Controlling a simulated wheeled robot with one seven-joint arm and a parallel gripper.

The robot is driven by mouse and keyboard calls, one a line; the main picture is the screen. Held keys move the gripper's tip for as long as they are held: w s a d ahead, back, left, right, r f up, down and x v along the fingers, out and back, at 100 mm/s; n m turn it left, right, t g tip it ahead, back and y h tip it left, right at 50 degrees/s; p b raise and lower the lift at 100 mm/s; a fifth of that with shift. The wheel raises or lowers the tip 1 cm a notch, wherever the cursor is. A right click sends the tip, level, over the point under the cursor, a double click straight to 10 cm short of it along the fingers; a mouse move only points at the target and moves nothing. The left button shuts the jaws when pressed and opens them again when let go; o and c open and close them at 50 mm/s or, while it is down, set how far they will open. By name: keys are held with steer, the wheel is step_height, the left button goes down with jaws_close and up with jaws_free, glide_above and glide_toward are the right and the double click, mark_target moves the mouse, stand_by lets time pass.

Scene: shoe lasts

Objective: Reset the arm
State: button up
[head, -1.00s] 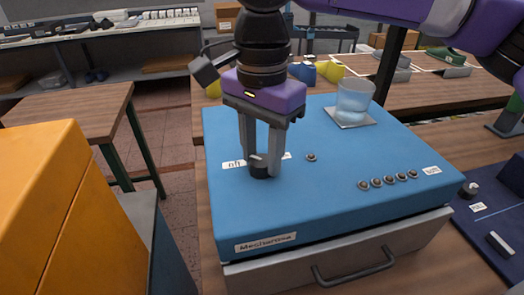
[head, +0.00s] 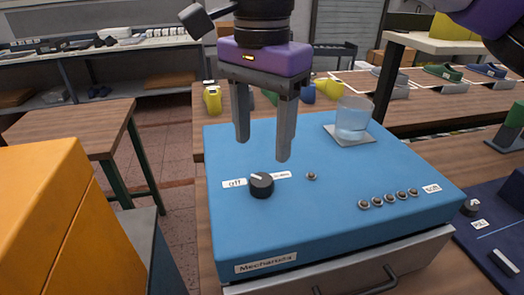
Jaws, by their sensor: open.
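My gripper (head: 264,150) hangs fingers down in the head view, above the blue box. Its two grey fingers are apart with nothing between them. A black knob (head: 261,185) sits on top of the blue box (head: 320,225), below and slightly in front of the fingers. The knob is clear of the fingers. A label reading "off" (head: 236,183) lies at its left, and another label lies at its right, too small to read surely.
A glass of water (head: 353,118) stands on the box at the back right. Several small buttons (head: 389,200) line its right front. A drawer handle (head: 360,285) juts out below. An orange block (head: 45,220) stands at the left. Shoe lasts (head: 442,72) lie on tables behind.

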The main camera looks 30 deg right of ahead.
steer(key=shift+r, duration=0.3)
